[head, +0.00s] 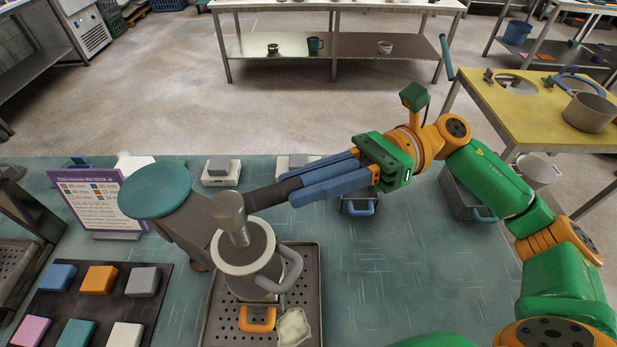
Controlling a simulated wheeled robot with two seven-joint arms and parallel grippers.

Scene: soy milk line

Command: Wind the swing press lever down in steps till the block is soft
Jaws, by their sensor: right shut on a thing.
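The swing press has a grey body with a round teal top (158,192) at centre left. Its dark lever (268,194) slants up to the right from a metal ram (231,215). My right gripper (298,188) reaches in from the right, its blue fingers shut on the lever's outer end. The ram stands upright over a pale cylindrical pot (246,262) with a grey side handle. The pot stands on a perforated metal tray (222,322). Any block inside the pot is hidden. My left gripper is out of view.
A dark mat (150,318) with several coloured blocks lies at lower left, below a purple-edged sign (100,200). A crumpled pale cloth (293,328) and an orange handle (257,318) are at the tray's front. Small scales stand behind.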

